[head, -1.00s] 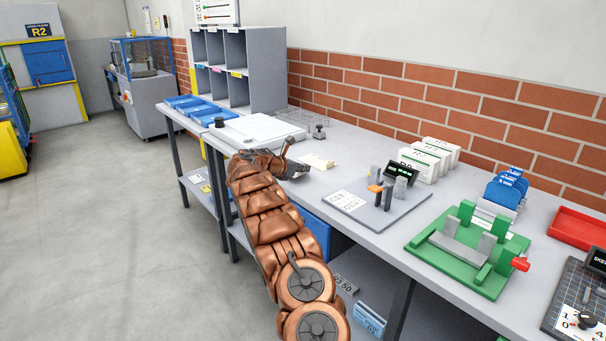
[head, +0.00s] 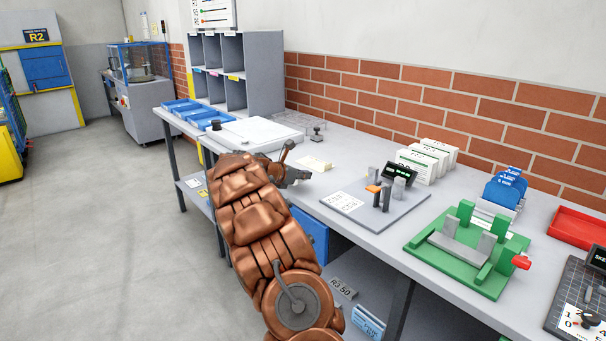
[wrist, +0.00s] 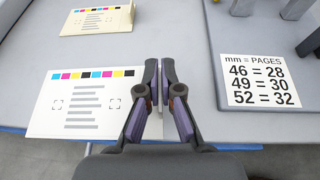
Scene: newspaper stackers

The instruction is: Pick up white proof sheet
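The white proof sheet (wrist: 72,108) lies left of my gripper in the wrist view, with a colour bar along its top and grey text lines. Its lower edge shows past the table's front edge. My gripper (wrist: 160,70) has its fingers nearly together at the sheet's right edge, with a thin pale strip between them. It seems shut on that edge; the fingers partly hide the contact. In the head view my gripper (head: 301,176) is over the front of the workbench, and my arm hides the white sheet.
A cream sheet (wrist: 97,20) with a similar colour bar lies farther back. A grey board with a "mm = PAGES" card (wrist: 263,80) is to the right. A green fixture (head: 465,252) stands farther right on the workbench. Blue trays (head: 210,118) and grey pigeonholes (head: 235,70) are at the far left.

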